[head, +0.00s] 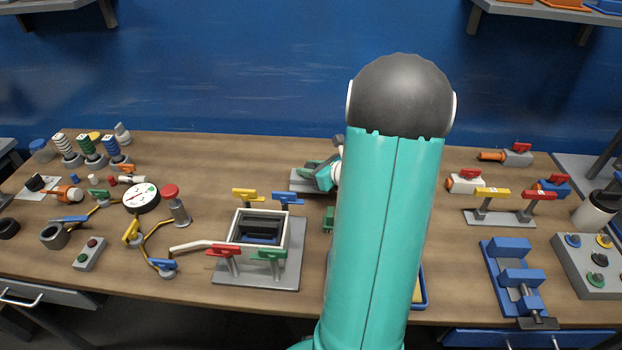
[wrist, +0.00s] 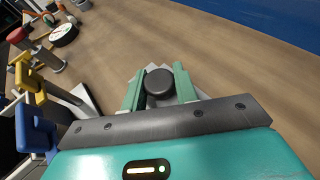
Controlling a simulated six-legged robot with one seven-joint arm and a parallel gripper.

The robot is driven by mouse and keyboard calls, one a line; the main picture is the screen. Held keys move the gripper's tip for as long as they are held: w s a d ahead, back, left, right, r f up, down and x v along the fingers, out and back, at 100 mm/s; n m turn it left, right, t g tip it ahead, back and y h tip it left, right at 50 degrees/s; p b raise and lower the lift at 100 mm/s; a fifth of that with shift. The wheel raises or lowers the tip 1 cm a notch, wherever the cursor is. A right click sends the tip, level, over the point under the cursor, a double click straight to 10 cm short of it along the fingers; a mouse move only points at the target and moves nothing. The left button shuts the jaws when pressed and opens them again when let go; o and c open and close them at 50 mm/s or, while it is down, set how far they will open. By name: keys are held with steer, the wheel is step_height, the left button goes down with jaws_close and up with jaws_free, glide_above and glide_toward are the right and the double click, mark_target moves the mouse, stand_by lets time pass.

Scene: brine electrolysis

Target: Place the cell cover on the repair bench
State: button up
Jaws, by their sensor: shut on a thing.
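My gripper (wrist: 157,78) is shut on the black round knob of the grey cell cover (wrist: 208,88), with one green finger on each side of the knob. The gripper hides part of the cover's flat plate. In the head view, the cover (head: 299,182) shows as a grey plate at the back middle of the wooden bench (head: 225,165), behind the open cell. I cannot tell whether it touches the wood. My arm hides its right side and most of my gripper (head: 318,172). The open cell (head: 234,226) has a white rim and a dark inside.
Yellow (head: 248,194), blue (head: 287,198), red (head: 224,251) and green (head: 269,255) clamps surround the cell. A gauge (head: 141,197) and several small parts crowd the left. A blue vise (head: 512,275) and clamp stand (head: 499,217) are at right. Bare wood lies left of the cover.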

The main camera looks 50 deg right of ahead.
steer(key=shift+f, duration=1.85)
steer(key=shift+f, duration=0.1)
steer(key=shift+f, duration=0.1)
steer(key=o, duration=1.1)
steer(key=shift+c, duration=0.2)
steer(key=shift+d+r, duration=0.1)
steer(key=shift+r, duration=0.15)
steer(key=v, duration=1.1)
steer(key=shift+s, duration=0.4)
steer(key=shift+r, duration=0.15)
